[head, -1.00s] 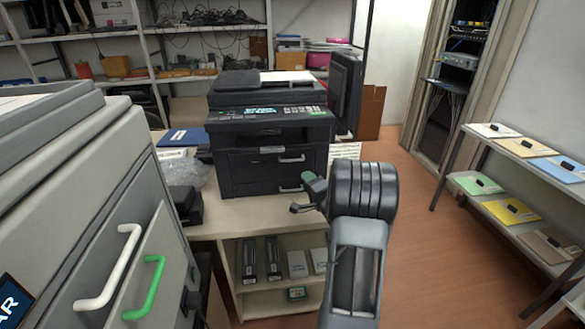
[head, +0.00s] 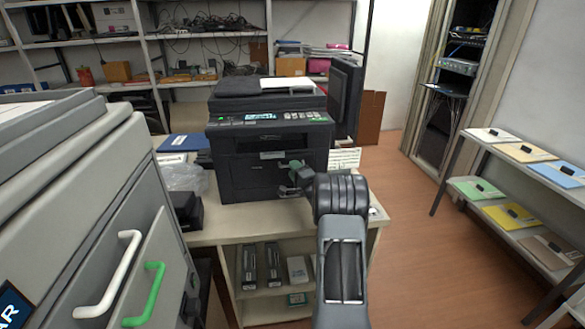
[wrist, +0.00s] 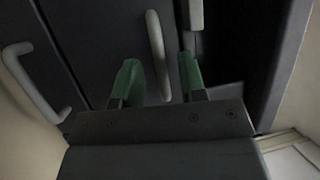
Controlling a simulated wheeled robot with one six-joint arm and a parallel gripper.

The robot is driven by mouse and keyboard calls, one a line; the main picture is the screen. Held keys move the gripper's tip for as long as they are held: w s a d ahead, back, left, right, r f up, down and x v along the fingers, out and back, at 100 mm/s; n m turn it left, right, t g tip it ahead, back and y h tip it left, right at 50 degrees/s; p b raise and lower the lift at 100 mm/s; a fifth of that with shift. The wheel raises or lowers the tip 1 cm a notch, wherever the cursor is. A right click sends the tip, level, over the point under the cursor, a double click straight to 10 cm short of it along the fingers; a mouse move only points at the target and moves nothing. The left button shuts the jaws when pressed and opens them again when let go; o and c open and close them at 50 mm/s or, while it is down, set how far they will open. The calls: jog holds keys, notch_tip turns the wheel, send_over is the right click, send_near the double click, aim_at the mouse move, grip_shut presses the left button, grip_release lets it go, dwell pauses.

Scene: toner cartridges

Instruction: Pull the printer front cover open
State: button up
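The dark printer (head: 225,160) stands on the table. Its upper front panel carries a grey bar handle, which is hidden behind my gripper (head: 291,172) in the head view. In the wrist view a grey handle (wrist: 156,50) on a dark panel lies between the green fingertips of my gripper (wrist: 160,80). The fingers are apart on either side of it; I see no firm contact. A second grey handle (wrist: 30,80) shows at the left of the wrist view. The printer's front panels look closed.
A large grey machine (head: 80,180) with a white handle and a green handle fills the left foreground. A lower shelf (head: 270,305) under the table holds black and pale boxes. The floor on the right is clear before a shelf with coloured folders (head: 555,170).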

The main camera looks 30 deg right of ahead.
jog(key=shift+w+r, duration=0.1)
jog(key=shift+w, duration=0.7)
jog(key=shift+c, duration=0.4)
grip_shut()
